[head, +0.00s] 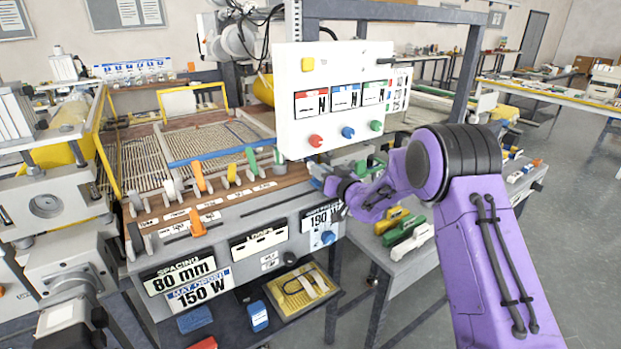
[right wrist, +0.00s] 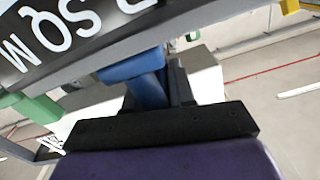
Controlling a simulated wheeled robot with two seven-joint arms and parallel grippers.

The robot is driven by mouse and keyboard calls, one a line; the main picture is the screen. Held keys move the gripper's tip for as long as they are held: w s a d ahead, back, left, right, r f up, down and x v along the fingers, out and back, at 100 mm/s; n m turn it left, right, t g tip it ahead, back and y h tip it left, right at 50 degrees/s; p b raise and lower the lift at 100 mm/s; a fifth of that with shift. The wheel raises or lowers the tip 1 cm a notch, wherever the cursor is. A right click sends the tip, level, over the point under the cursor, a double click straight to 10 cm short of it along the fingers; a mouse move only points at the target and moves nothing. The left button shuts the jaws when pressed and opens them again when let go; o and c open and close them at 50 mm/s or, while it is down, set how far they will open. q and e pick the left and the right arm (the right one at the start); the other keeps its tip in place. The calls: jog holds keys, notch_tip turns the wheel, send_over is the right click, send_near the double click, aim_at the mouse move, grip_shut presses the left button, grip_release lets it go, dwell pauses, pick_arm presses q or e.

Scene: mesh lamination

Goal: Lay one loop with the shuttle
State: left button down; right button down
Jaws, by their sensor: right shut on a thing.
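My left gripper is not in view.
Several coloured levers (head: 200,177) line the front of the bench. A white control panel (head: 330,100) hangs behind my right gripper. Green and yellow handled pieces (head: 405,230) lie on a side table to the right. A grey roller machine (head: 50,205) stands at left.

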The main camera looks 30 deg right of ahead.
jog(key=shift+d+r, duration=0.1)
jog(key=shift+d, duration=0.65)
jog(key=shift+d+r, duration=0.1)
jog(key=c, duration=1.1)
grip_release()
jog(key=shift+o, duration=0.2)
jog(key=shift+d, duration=0.1)
jog(key=shift+s+f, duration=0.2)
jog(key=shift+s, duration=0.2)
jog(key=s+b, duration=0.3)
jog(key=s, duration=0.6)
jog(key=shift+s, duration=0.4)
